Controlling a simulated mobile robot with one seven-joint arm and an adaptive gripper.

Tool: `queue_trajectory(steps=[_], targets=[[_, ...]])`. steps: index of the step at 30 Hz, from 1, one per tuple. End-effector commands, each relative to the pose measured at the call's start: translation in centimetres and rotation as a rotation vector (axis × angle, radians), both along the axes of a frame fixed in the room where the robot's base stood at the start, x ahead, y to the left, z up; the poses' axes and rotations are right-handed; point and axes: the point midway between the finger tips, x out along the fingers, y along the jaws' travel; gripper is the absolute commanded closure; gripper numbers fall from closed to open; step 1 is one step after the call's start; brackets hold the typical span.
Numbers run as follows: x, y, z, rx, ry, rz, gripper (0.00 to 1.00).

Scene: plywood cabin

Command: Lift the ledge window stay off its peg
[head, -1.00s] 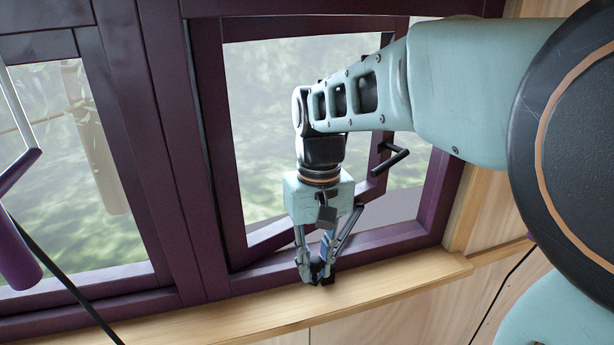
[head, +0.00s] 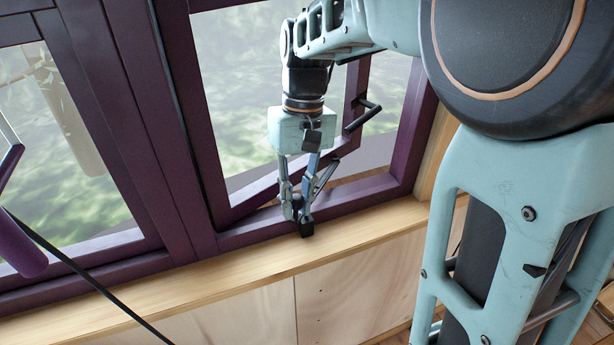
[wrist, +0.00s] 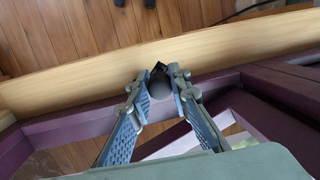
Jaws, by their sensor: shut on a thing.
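My gripper (head: 297,212) is at the bottom rail of the window frame, above the inner edge of the wooden ledge. Its fingers are closed on the dark ledge window stay (head: 307,229), whose black end shows just below the fingertips. In the wrist view a grey rounded piece and a black tip (wrist: 157,70) show between the fingers (wrist: 161,86). The peg is hidden behind the fingers, so I cannot tell whether the stay still sits on it. The purple window sash (head: 250,199) stands ajar.
The pale wooden ledge (head: 220,271) is clear beside the gripper. A black handle (head: 362,115) sticks out from the sash, to the right of my wrist. A purple cylinder with a black cord (head: 24,254) is at the far left.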

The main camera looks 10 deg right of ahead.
Motion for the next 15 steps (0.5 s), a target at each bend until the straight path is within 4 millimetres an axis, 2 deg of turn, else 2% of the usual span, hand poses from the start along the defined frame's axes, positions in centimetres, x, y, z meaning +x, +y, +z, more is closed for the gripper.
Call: queue_trajectory(steps=[7, 15], targets=[[0.2, -0.1, 0.2, 0.005, 0.007, -0.002, 1.00], [0.9, -0.4, 1.9, 0.037, 0.067, -0.002, 1.00]])
